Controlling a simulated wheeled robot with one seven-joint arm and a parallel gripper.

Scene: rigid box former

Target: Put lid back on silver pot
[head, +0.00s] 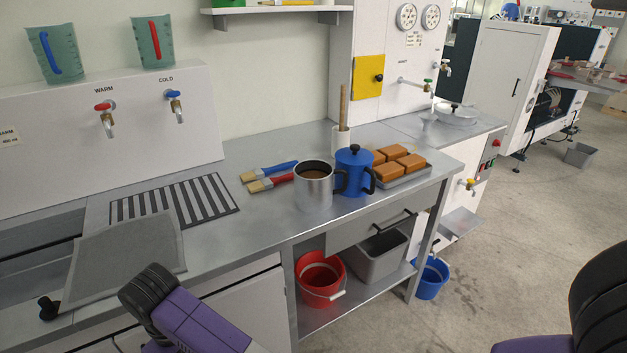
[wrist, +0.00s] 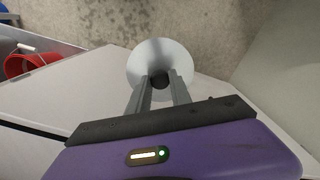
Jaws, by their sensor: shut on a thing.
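A silver pot (head: 314,188) with a black handle stands upright on the metal counter. Its top is open and shows brown contents. In the wrist view, my gripper (wrist: 160,83) is shut on the black knob of a round silver lid (wrist: 147,55). The lid is held out in front of the white cabinet, with floor behind it. The fingers hide part of the lid. My gripper and the lid do not show in the head view, so I cannot tell their distance from the pot there.
A blue lidded pot (head: 353,174) stands close on the silver pot's right. Brushes (head: 270,174) lie behind it, and a tray of orange-brown blocks (head: 405,179) is farther right. A striped grate (head: 175,203) lies left. A red bucket (head: 320,278) sits on the shelf below.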

